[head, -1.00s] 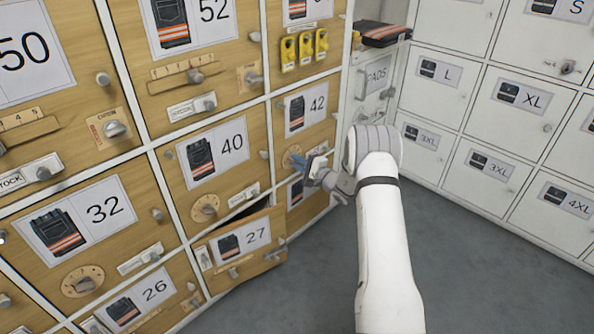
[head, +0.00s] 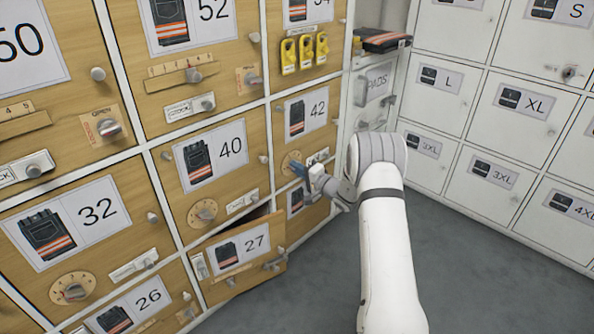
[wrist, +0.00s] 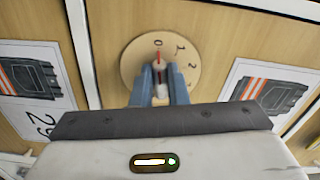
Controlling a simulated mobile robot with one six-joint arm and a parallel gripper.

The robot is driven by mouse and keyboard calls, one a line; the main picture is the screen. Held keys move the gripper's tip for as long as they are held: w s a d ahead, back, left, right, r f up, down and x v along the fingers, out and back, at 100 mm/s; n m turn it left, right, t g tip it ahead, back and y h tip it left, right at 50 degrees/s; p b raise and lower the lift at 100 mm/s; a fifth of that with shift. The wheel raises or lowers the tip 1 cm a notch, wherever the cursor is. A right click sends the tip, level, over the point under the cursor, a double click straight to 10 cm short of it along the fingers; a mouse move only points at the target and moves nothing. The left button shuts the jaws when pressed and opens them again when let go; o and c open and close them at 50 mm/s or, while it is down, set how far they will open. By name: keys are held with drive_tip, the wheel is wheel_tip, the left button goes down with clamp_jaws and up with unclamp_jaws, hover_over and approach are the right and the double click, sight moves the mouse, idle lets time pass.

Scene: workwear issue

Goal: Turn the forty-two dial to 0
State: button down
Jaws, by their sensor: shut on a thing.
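The forty-two dial (head: 291,158) is a round tan disc on the wooden door under the card marked 42 (head: 307,111). In the wrist view the dial (wrist: 134,62) shows several numbers around its rim, with 0 at the top. A red mark on its knob (wrist: 159,57) points up at the 0. My gripper (wrist: 161,82) has its blue fingers closed on the knob, one on each side. In the head view my gripper (head: 300,169) reaches the dial from the right and hides part of it.
The door marked 27 (head: 256,243) below stands ajar, near my arm. Other dials, such as the one under 40 (head: 203,212), sit on nearby doors. Yellow tags (head: 305,50) hang above. White lockers (head: 520,105) line the right side. Grey floor (head: 480,285) is clear.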

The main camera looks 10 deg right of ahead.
drive_tip(key=shift+s+a+f, duration=0.1)
drive_tip(key=shift+a+f, duration=0.05)
drive_tip(key=c, duration=1.4)
unclamp_jaws()
drive_tip(key=shift+c, duration=0.2)
drive_tip(key=shift+d, duration=0.2)
drive_tip(key=p+v, duration=0.2)
drive_tip(key=v, duration=0.5)
drive_tip(key=shift+s+p, duration=0.25)
drive_tip(key=shift+p, duration=0.15)
drive_tip(key=shift+d, duration=0.15)
